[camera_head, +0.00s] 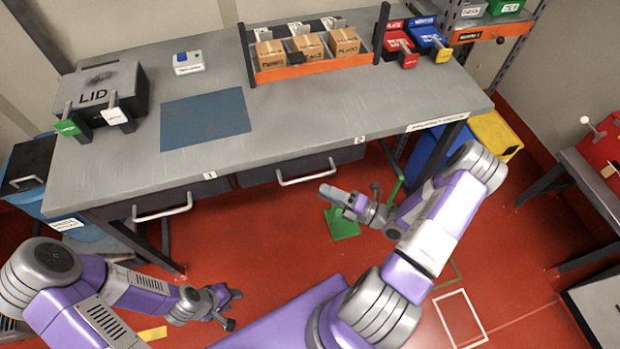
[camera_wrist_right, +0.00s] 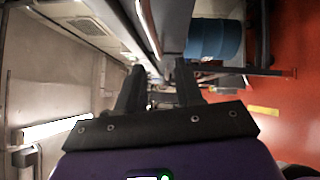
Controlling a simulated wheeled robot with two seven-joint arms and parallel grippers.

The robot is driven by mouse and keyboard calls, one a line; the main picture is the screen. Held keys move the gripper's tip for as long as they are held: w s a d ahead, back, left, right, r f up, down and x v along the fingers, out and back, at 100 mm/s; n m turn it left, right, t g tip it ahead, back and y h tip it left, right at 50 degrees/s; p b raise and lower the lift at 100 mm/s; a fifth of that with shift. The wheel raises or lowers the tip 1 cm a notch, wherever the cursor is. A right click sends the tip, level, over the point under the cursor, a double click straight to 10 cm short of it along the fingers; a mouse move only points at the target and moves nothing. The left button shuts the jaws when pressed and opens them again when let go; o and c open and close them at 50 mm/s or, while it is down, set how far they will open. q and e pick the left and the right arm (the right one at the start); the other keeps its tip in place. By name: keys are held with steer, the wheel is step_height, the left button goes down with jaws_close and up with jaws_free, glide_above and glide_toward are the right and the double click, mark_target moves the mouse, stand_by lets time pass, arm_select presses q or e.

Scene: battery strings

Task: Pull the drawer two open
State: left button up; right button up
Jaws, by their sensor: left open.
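Drawer two (camera_head: 345,155) is a dark drawer under the grey worktop, below the label 2. It looks shut, and its light bar handle (camera_head: 306,179) sticks out in front. My right gripper (camera_head: 328,191) is just below and in front of the right end of this handle and points left; whether it touches the handle cannot be told. In the right wrist view, its two dark fingers (camera_wrist_right: 158,88) are apart, with no clearly held thing between them. My left gripper (camera_head: 232,308) is open and empty, low over the red floor, away from the drawers.
Drawer one's handle (camera_head: 162,211) is to the left under the workbench (camera_head: 290,120). A LID case (camera_head: 120,85), blue mat (camera_head: 205,120) and box rack (camera_head: 315,68) stand on top. A green stand (camera_head: 342,224) is on the floor behind my right gripper. A blue barrel (camera_wrist_right: 215,40) shows in the wrist view.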

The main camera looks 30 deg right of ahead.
mark_target(310, 177)
steer(key=shift+m+t+h, duration=0.3)
steer(key=shift+m+t, duration=0.1)
steer(key=shift+m, duration=0.1)
steer(key=x, duration=0.2)
steer(key=b+x, duration=0.1)
steer(key=x, duration=0.1)
steer(key=d+x, duration=0.1)
steer(key=x, duration=0.2)
steer(key=shift+w+r, duration=0.25)
steer(key=shift+w, duration=0.1)
jaws_close()
